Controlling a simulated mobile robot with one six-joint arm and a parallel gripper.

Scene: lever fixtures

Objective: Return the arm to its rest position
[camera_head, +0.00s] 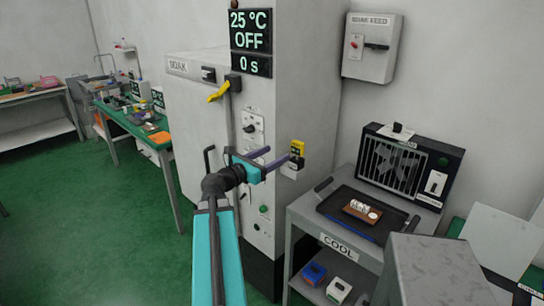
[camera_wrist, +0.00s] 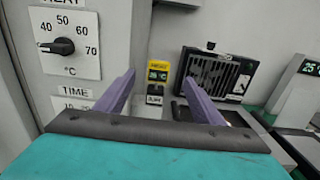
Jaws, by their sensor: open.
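My gripper (camera_head: 278,157) is in front of the SOAK cabinet (camera_head: 190,110), near its column of controls, with its two purple fingers spread apart. In the wrist view my gripper (camera_wrist: 159,82) shows both fingers, open and empty. Between them, farther off, is a small yellow and black device marked HEAT (camera_wrist: 157,78); in the head view this device (camera_head: 297,150) is on the cabinet's side, just right of the fingertips. My teal arm reaches up from the bottom of the head view.
A dial (camera_wrist: 64,47) marked 40 to 70 °C sits close left of the gripper. A yellow-handled lever (camera_head: 218,92) is on the cabinet front. A COOL cart (camera_head: 338,246) with a dark tray and a fan unit (camera_head: 408,165) stands right. Green floor (camera_head: 90,230) is clear on the left.

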